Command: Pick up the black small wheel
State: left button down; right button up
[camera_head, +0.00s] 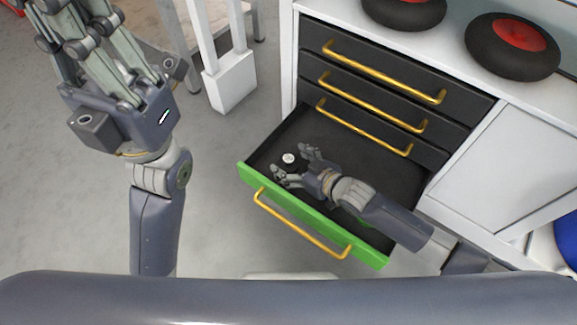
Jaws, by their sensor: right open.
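The small black wheel (290,160) with a pale hub lies in the left part of an open drawer with a green front (315,217). My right gripper (291,161) reaches into the drawer from the right, open, with its fingers on either side of the wheel. I cannot tell whether the fingers touch it. My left gripper (90,45) is raised at the upper left, away from the drawer, and its fingertips run out of the picture.
Closed black drawers with yellow handles (372,98) sit above the open one. Two large black wheels with red hubs (512,46) rest on the white cabinet top. A white post base (229,82) stands on the grey floor left of the cabinet. The drawer's walls surround my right gripper.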

jog(key=c, duration=1.1)
jog(key=shift+c, duration=0.2)
